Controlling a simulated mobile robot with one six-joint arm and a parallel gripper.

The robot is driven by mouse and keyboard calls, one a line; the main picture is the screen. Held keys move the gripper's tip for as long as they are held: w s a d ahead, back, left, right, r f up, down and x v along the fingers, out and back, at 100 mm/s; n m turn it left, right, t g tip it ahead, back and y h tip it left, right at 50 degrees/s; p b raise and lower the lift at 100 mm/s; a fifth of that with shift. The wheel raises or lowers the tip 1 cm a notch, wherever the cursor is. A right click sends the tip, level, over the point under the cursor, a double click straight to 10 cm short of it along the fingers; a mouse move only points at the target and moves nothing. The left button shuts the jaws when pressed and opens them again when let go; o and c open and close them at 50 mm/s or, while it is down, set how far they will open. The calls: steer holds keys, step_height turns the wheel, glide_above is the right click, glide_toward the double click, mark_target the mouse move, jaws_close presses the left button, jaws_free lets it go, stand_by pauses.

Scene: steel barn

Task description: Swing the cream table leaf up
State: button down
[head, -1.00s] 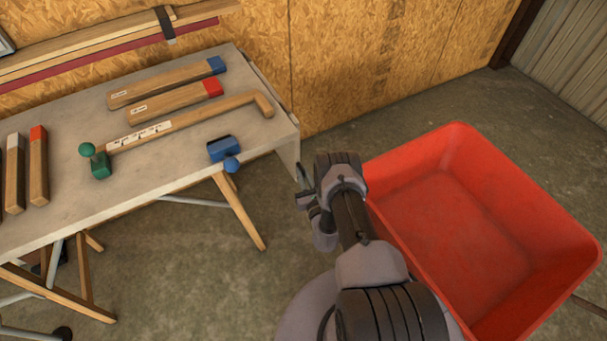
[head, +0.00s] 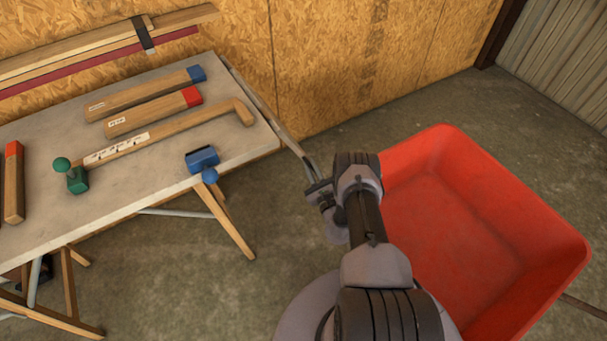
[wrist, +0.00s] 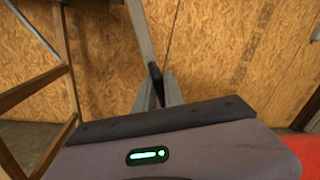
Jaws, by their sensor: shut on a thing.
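The cream table leaf (head: 290,143) is at the right end of the worktable (head: 110,207). In the head view it shows as a narrow slanted strip running out from the table's end, seen nearly edge-on. In the wrist view the leaf (wrist: 141,35) is a thin pale strip coming down to my fingers. My gripper (head: 313,172) is at the leaf's outer end, right of the table. My wrist hides part of the fingers in the head view.
A red bin (head: 480,220) stands right beside my arm. On the tabletop lie a wooden cane (head: 180,132), wooden blocks with blue and red ends (head: 150,112), a green-knobbed clamp (head: 76,180) and a blue one (head: 202,158). A chipboard wall (head: 350,60) stands behind.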

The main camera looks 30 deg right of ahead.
steer(key=d+r+n+y+p, duration=0.1)
steer(key=d+r+n+p, duration=0.2)
steer(key=d+r+n, duration=0.3)
steer(key=d+r+n+t+y+p, duration=0.1)
steer(key=d+r+n, duration=0.5)
steer(key=r, duration=0.8)
steer(key=shift+w+n+y+p, duration=0.3)
steer(key=shift+n+y+p, duration=0.6)
steer(key=shift+n, duration=0.8)
steer(key=c, duration=1.5)
jaws_free()
steer(key=shift+a, duration=0.2)
steer(key=shift+o, duration=0.2)
steer(key=shift+d, duration=0.1)
